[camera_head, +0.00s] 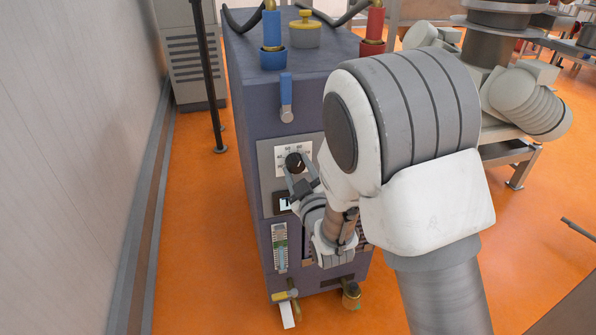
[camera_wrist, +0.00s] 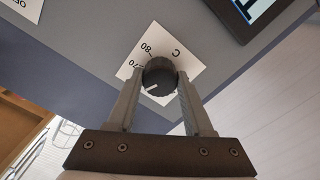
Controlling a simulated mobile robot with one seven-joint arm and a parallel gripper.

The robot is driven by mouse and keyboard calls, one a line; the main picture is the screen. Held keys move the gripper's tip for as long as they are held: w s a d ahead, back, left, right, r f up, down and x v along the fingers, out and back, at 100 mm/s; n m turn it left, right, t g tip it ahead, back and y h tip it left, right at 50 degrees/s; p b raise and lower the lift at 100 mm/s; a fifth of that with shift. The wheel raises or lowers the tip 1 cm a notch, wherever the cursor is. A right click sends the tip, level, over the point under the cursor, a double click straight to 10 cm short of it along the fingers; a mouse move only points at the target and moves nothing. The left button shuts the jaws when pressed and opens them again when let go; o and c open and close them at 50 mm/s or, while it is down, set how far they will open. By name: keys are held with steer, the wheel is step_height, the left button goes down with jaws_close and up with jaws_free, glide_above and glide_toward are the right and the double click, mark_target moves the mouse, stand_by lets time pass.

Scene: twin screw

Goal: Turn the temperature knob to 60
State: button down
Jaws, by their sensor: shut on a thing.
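The temperature knob (camera_head: 294,161) is round and black and sits on a white dial plate on the front of the blue-grey machine. My gripper (camera_head: 298,177) reaches it from below in the head view. In the wrist view, the knob (camera_wrist: 159,76) is between the two fingers of my gripper (camera_wrist: 160,82), which are shut on its sides. The white mark on the knob points to the lower left in that view, past the "70" label on the dial plate (camera_wrist: 166,45). "80" and "C" also show; the left finger hides the part of the dial near the mark.
A small display (camera_head: 283,203) sits below the dial. A blue-handled lever (camera_head: 286,98) is above it. Blue (camera_head: 271,40) and red (camera_head: 375,25) hose fittings stand on top of the machine.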

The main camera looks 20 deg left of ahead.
stand_by(0.3)
steer(key=shift+c, duration=1.5)
jaws_free()
steer(key=shift+s+d, duration=0.1)
